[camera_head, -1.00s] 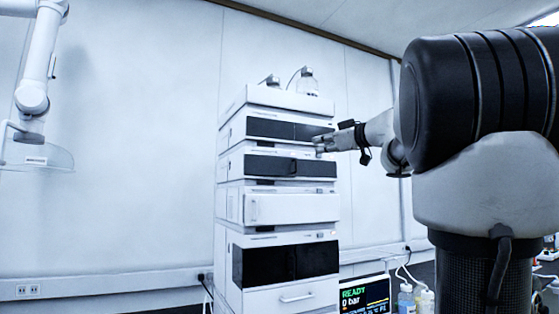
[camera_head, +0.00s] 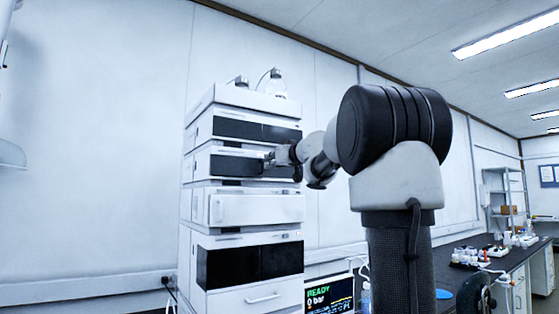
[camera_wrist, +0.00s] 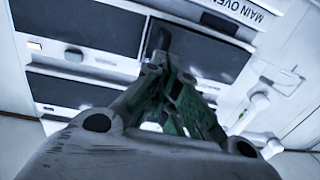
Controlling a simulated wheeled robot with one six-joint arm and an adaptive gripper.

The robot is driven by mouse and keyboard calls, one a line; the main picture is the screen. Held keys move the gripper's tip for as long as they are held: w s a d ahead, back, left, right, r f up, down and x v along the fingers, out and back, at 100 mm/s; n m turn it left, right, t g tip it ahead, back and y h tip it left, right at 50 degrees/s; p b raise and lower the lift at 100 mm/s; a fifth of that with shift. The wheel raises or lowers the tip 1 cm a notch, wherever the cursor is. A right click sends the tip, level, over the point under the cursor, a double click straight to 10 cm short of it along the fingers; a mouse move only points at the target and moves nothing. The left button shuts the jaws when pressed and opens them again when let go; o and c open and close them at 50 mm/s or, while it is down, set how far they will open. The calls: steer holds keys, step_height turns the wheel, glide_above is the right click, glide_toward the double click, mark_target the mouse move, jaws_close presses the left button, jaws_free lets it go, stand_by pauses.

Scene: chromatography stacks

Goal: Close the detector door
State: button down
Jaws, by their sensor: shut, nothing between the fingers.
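The instrument stack (camera_head: 188,215) is a white tower with several modules. Its upper modules have dark front panels; the second one (camera_head: 225,164) is level with my gripper (camera_head: 268,160). My gripper is shut and empty in front of this panel's right half, and hides the handle there. In the wrist view my gripper (camera_wrist: 172,78) points at dark panels, with a dark vertical handle (camera_wrist: 158,40) just beyond the fingertips. Whether they touch is unclear. I read no detector label. The dark fronts look roughly flush in the head view; a small gap cannot be ruled out.
Bottles (camera_head: 277,84) stand on top of the stack. A screen reading READY (camera_head: 330,295) is at its lower right.

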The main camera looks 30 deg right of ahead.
steer(key=shift+w+a, duration=0.1)
steer(key=shift+w, duration=0.75)
steer(key=w, duration=0.1)
steer(key=w+d, duration=0.1)
steer(key=shift+w+d, duration=0.1)
steer(key=shift+w, duration=0.3)
